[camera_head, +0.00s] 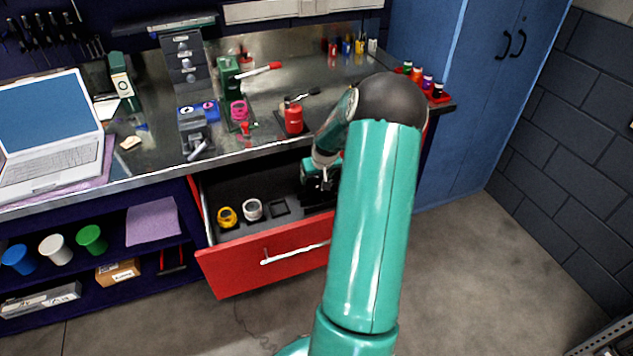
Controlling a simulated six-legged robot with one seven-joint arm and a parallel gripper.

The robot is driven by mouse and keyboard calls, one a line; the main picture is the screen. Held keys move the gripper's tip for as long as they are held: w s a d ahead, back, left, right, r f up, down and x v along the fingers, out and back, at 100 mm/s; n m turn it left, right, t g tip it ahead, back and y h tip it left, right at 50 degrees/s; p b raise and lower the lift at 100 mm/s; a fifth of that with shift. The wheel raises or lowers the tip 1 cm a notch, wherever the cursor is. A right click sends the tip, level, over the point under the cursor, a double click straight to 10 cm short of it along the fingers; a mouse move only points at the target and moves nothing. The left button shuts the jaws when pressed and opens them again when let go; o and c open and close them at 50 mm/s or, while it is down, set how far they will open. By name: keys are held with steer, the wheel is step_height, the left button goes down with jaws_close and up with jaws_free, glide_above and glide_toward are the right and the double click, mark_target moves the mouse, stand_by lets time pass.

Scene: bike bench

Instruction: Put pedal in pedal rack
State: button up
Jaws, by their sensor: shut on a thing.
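My gripper (320,186) points down over the right part of an open red drawer (265,262), partly hidden by my arm. It is shut on a small dark thing, likely the pedal, whose outline is hard to make out against the dark drawer inside. The drawer holds a yellow ring-shaped part (228,217), a white ring-shaped part (252,209) and a dark square frame (280,207) left of the gripper. I cannot tell for sure which part is the pedal rack; the drawer's right end is hidden behind my arm.
A blue cabinet (470,90) stands at right. The floor in front is clear.

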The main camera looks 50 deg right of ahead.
mark_target(319, 184)
steer(key=shift+a+f, duration=0.1)
steer(key=shift+f, duration=1.1)
steer(key=shift+f, duration=0.2)
steer(key=o, duration=1.2)
steer(key=shift+c, duration=0.2)
steer(key=shift+r, duration=0.1)
